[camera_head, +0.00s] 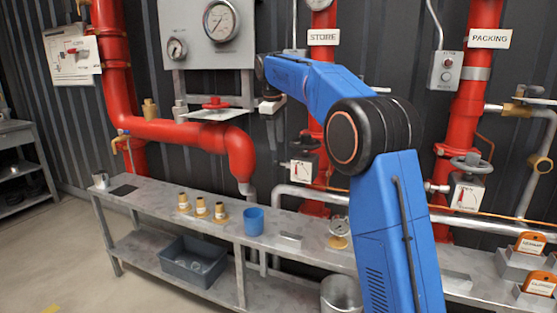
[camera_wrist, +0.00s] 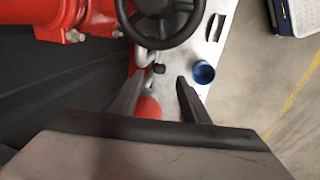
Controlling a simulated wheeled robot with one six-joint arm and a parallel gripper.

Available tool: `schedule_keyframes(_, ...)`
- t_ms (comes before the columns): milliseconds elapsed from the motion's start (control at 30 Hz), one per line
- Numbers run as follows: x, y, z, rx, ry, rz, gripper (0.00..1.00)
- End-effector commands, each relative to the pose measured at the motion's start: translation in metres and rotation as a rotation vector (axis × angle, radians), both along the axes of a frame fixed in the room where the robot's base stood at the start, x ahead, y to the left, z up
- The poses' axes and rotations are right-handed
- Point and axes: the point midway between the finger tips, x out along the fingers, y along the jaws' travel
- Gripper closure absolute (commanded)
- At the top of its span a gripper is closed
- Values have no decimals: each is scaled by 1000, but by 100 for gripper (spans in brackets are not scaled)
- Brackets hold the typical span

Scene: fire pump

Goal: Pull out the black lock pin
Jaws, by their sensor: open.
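My gripper (camera_wrist: 156,90) is open in the wrist view, its two dark fingers spread and empty. A small black knob (camera_wrist: 158,68) shows just beyond the gap between the fingertips, beside a grey pipe; it may be the black lock pin, but it is too small to be sure. A black handwheel (camera_wrist: 192,32) is at the top of that view, beyond the fingers. In the head view my blue arm reaches up and left toward the wall, and I cannot make out the lock pin there.
Red pipes (camera_head: 182,132) run left of my arm, below a gauge panel (camera_head: 200,58). A grey bench (camera_head: 140,190) stands below, with a blue cup (camera_head: 254,221) and several brass fittings (camera_head: 201,207) on it. A grey bin (camera_head: 193,262) is on the lower shelf. Open floor lies front left.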

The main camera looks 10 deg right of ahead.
Motion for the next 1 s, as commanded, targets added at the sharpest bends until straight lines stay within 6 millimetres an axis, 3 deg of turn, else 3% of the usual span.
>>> schedule_keyframes(300,8,-7,-54,0,1,0,58)
schedule_keyframes(500,12,-10,-76,0,0,-1,58)
schedule_keyframes(933,14,-10,-85,0,0,-1,58)
schedule_keyframes(967,14,-10,-85,0,0,-1,61)
schedule_keyframes(1000,14,-10,-85,0,0,-1,70)
